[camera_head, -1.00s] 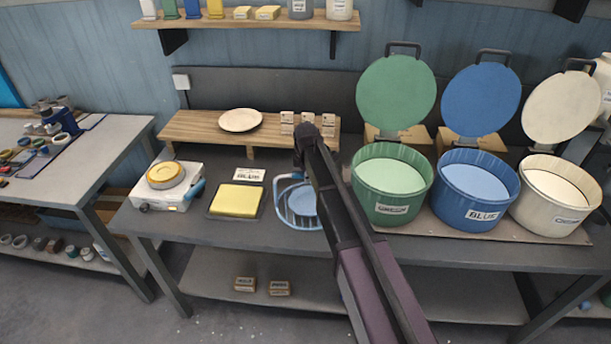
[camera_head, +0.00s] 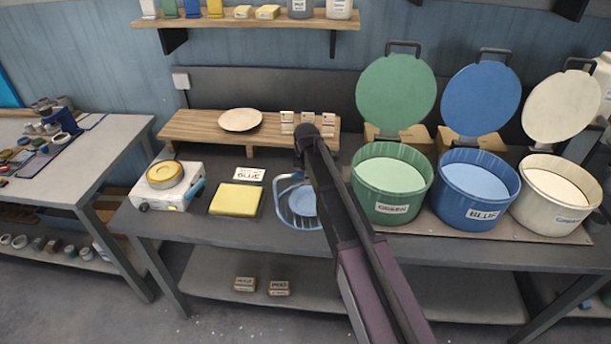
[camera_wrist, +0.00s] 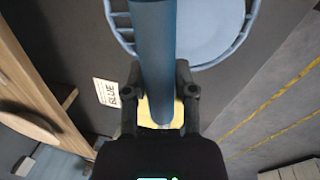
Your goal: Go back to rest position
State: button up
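The blue wire basket (camera_head: 280,201) holds a light blue disc (camera_head: 303,202) and is at the middle of the workbench, left of the green tub. The basket's rim also shows at the top of the wrist view (camera_wrist: 117,32). Its thick blue handle (camera_wrist: 153,55) runs down the middle of that view, between the two fingers of my gripper (camera_wrist: 158,85). The fingers press close on both sides of the handle and look shut on it. In the head view my arm hides the gripper and part of the basket. Whether the basket touches the bench is unclear.
Green (camera_head: 392,199), blue (camera_head: 470,205) and cream (camera_head: 548,215) tubs with raised lids stand right of my arm. A yellow sponge (camera_head: 236,200), a BLUE card (camera_head: 249,174) and a hot plate (camera_head: 165,190) are left. A wooden riser (camera_head: 190,125) with a pale plate (camera_head: 240,120) stands behind.

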jog(key=o, duration=0.4)
